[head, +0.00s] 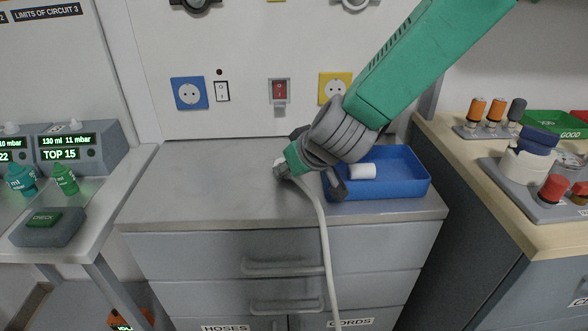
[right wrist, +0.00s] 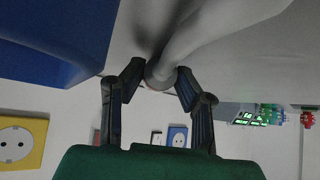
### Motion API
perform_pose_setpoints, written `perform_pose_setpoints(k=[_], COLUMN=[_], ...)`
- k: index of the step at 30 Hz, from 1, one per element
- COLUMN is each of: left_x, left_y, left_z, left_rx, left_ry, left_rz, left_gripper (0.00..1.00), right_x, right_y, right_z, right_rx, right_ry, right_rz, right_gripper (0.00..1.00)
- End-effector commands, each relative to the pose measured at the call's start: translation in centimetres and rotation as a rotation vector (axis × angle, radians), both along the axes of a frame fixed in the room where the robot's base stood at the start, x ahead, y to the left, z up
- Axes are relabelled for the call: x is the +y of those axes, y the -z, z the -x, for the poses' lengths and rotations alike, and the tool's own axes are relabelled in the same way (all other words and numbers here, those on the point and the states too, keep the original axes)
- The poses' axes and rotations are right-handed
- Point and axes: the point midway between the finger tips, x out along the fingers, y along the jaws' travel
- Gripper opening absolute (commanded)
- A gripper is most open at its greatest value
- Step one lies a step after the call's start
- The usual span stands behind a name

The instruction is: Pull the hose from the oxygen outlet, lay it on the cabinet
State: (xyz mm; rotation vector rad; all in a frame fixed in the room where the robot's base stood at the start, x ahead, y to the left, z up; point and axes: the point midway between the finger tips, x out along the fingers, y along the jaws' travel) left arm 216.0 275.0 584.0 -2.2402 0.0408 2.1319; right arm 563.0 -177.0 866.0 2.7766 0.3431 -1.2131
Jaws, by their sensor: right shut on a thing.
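My right gripper (head: 286,168) comes in from the upper right, low over the top of the grey cabinet (head: 190,185). It is shut on the pale hose (head: 322,225), and the right wrist view shows the hose (right wrist: 190,38) between the two dark fingers (right wrist: 160,80). From the gripper the hose hangs over the cabinet's front edge, past the drawers and out of the picture. I cannot tell whether the held end touches the cabinet top. Two round wall fittings (head: 195,4) are cut off at the top edge; I cannot tell which is the oxygen outlet. My left gripper is not in view.
A blue tray (head: 405,190) with a white roll (head: 362,171) stands on the cabinet's right part. The left part of the top is clear. Sockets (head: 188,93) and a red switch (head: 280,91) are on the wall behind. A wooden counter (head: 455,165) stands at right, ventilators (head: 85,150) at left.

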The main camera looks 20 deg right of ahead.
Motion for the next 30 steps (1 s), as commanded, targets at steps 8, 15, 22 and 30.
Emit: perform_pose_setpoints(k=[8,15,22,30], left_x=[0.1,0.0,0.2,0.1], left_y=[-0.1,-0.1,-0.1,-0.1], left_z=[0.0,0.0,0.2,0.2], left_rx=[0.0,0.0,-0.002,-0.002], left_ry=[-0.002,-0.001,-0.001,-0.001], left_rz=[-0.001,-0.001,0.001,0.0], left_gripper=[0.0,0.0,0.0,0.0], right_x=[-0.4,-0.8,-0.5,-1.8], right_y=[0.0,0.1,-1.2,-5.1], right_z=[-0.1,-0.1,0.8,4.4], right_rx=[-0.002,-0.001,-0.003,-0.005], right_ry=[-0.001,0.0,-0.001,-0.001], right_rz=[-0.006,-0.01,-0.003,-0.004], right_gripper=[0.52,0.52,0.52,0.52])
